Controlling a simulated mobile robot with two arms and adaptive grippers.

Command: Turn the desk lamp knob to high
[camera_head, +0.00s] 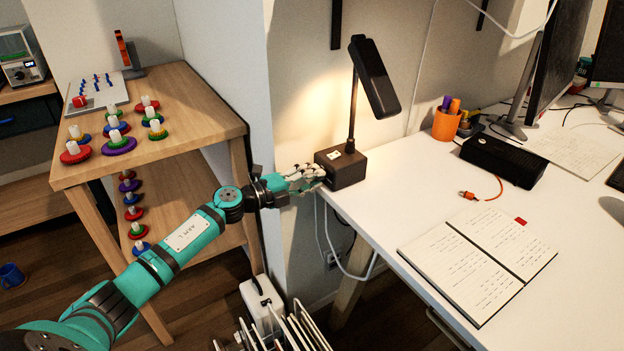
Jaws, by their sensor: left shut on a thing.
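The black desk lamp (374,78) stands at the left end of the white desk, its head tilted down and a warm glow on the wall behind it. Its box-shaped base (346,171) has a small light plate on top. My left gripper (316,174) reaches in from the left and is shut at the left side of the base. The knob itself is hidden by the fingers, so its setting cannot be seen. My right gripper is not in view.
An orange pen cup (446,124), a black box (503,160) and an open notebook (478,255) are on the white desk (400,190). A wooden shelf (205,105) with colored ring pieces stands left. Cables hang below the lamp.

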